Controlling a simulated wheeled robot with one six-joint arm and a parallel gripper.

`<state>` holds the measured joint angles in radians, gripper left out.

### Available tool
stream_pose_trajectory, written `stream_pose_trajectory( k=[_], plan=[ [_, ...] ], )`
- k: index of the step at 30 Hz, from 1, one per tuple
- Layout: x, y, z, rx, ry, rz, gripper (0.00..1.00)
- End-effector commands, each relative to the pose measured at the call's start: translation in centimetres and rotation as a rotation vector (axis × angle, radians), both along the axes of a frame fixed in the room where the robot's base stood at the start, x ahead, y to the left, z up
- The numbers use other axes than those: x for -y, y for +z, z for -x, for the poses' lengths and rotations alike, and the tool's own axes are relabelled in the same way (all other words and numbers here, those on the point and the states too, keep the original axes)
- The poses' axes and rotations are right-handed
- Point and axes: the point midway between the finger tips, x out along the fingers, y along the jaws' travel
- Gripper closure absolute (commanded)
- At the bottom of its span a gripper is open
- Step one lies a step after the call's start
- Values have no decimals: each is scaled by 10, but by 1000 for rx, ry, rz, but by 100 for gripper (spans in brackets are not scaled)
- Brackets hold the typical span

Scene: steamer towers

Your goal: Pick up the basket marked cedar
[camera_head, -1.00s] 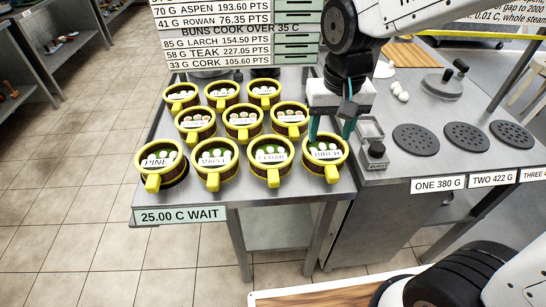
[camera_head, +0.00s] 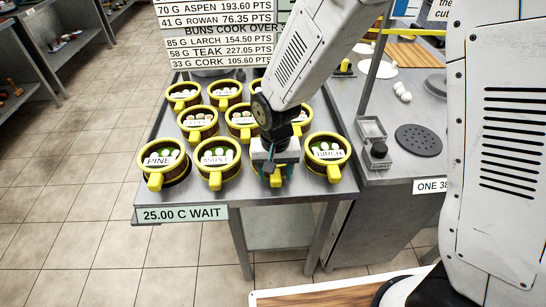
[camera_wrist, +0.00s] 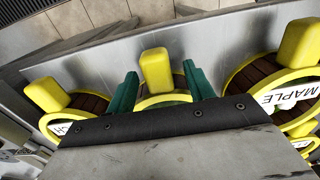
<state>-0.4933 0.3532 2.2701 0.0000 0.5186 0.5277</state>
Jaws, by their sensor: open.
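The cedar basket (camera_head: 275,181) stands in the front row of the table, between the maple basket (camera_head: 216,165) and the birch basket (camera_head: 326,157). My gripper (camera_head: 273,170) hides most of it, its label included; its yellow handle shows below. In the wrist view the handle (camera_wrist: 156,70) stands between the two green fingers of my gripper (camera_wrist: 158,88). The fingers are open, one on each side of the handle, with small gaps. The rest of the basket is hidden behind the gripper body.
The pine basket (camera_head: 163,165) is at the front left. Several more baskets fill the rows behind. In the wrist view, neighbouring baskets are close on both sides. A burner plate (camera_head: 418,140) lies on the counter at right. The table's front edge (camera_head: 240,204) is close.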

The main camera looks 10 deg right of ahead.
Motion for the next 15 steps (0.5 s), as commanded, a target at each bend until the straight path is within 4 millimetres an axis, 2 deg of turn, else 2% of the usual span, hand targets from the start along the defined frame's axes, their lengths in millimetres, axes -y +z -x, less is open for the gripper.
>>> stream_pose_trajectory(
  k=[3,11,12,15],
  plan=[
    [0,-13,0,-2,0,1,47],
    [0,-16,0,0,0,0,47],
    [0,-16,0,0,0,0,53],
    [0,-16,0,0,0,0,81]
  ],
)
